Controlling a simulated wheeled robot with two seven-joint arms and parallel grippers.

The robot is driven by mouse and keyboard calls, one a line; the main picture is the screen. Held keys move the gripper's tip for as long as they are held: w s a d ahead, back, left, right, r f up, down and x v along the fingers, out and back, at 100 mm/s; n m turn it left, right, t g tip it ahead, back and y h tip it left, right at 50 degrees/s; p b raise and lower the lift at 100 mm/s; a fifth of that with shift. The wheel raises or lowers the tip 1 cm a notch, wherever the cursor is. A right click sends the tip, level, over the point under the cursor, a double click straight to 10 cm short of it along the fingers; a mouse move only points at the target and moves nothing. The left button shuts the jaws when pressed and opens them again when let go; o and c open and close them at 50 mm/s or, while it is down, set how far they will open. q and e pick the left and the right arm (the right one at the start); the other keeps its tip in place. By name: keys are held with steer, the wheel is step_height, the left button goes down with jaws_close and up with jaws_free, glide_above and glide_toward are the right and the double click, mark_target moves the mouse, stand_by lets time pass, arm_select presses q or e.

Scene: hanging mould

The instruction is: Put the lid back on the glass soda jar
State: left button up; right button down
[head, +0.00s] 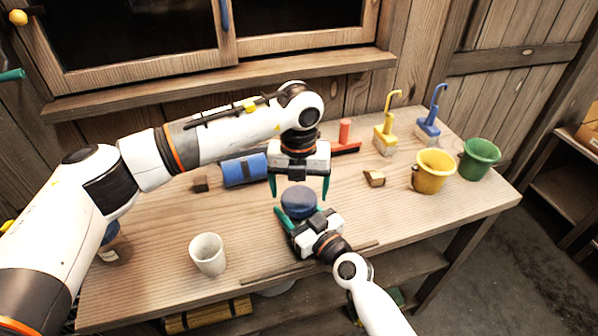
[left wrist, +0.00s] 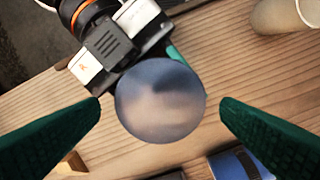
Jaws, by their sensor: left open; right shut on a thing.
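A round, flat-topped blue piece (head: 298,202), which looks like the lid, is held by my right gripper (head: 299,216), low over the table's middle. My right gripper is shut on it. My left gripper (head: 299,190) points down just above the blue piece, open, with one green finger on each side. In the left wrist view the blue piece (left wrist: 160,100) lies between the open fingertips, with a gap on both sides. A blue-topped object (head: 110,234) at the left is partly hidden behind my left arm; I cannot tell whether it is the glass jar.
A white cup (head: 207,255) stands at the front left. A blue roll (head: 245,169), a small wooden block (head: 374,178), yellow (head: 434,172) and green (head: 479,160) buckets, and two brushes stand or lie toward the back and right. The table's front right is mostly clear.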

arm_select(q)
steer(key=shift+f, duration=1.1)
steer(key=c, duration=1)
steer(key=m, duration=0.5)
steer(key=o, duration=1.1)
steer(key=shift+d, duration=0.1)
steer(key=shift+s+d, duration=0.1)
steer(key=shift+s, duration=0.05)
arm_select(e)
steer(key=shift+a, duration=0.1)
